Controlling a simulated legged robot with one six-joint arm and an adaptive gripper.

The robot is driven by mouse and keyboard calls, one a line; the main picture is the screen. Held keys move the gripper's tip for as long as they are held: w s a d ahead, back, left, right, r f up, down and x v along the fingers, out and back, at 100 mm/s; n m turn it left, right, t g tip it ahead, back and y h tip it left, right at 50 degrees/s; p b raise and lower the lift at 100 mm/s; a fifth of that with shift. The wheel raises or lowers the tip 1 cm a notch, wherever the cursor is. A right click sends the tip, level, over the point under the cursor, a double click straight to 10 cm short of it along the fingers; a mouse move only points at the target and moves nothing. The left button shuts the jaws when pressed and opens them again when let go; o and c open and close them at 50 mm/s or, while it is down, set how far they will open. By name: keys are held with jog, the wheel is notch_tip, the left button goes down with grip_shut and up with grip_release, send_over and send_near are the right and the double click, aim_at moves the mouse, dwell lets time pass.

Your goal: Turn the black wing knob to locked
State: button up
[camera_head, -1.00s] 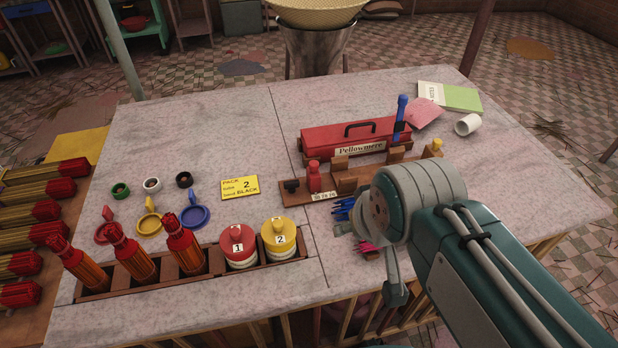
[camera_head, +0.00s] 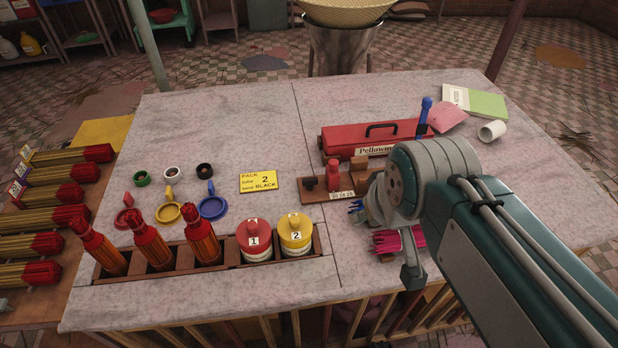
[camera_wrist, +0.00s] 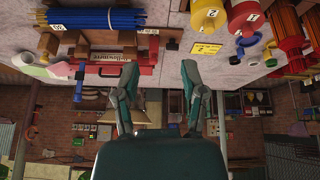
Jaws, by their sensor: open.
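A small black knob (camera_head: 309,183) sits at the left end of a wooden stand (camera_head: 319,197), beside a red bottle-shaped part (camera_head: 333,176). It is too small to tell which way its wings point. In the upside-down wrist view, the stand (camera_wrist: 110,40) and the knob (camera_wrist: 172,45) show above the fingers. My gripper (camera_wrist: 158,70) is open and empty, its two fingers spread apart and clear of the knob. In the head view my wrist hides most of the gripper and the stand's right part; a finger (camera_head: 412,276) shows below, right of the knob.
A red box labelled Pellowmere (camera_head: 372,137) stands behind the stand. Blue sticks (camera_wrist: 98,18) and pink sticks (camera_head: 400,240) lie near my wrist. A yellow card (camera_head: 258,182) lies left of the knob. A wooden rack (camera_head: 225,255) holds red bundles and numbered jars. The table behind the card is clear.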

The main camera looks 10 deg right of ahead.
jog(key=w+a+r+n+g, duration=0.1)
jog(key=w+n+g, duration=0.1)
jog(key=w+n, duration=0.45)
jog(key=n+g, duration=0.3)
jog(key=n, duration=0.7)
send_over(310, 178)
notch_tip(310, 178, down, 11)
notch_tip(310, 178, down, 10)
jog(key=shift+f, duration=0.15)
grip_shut()
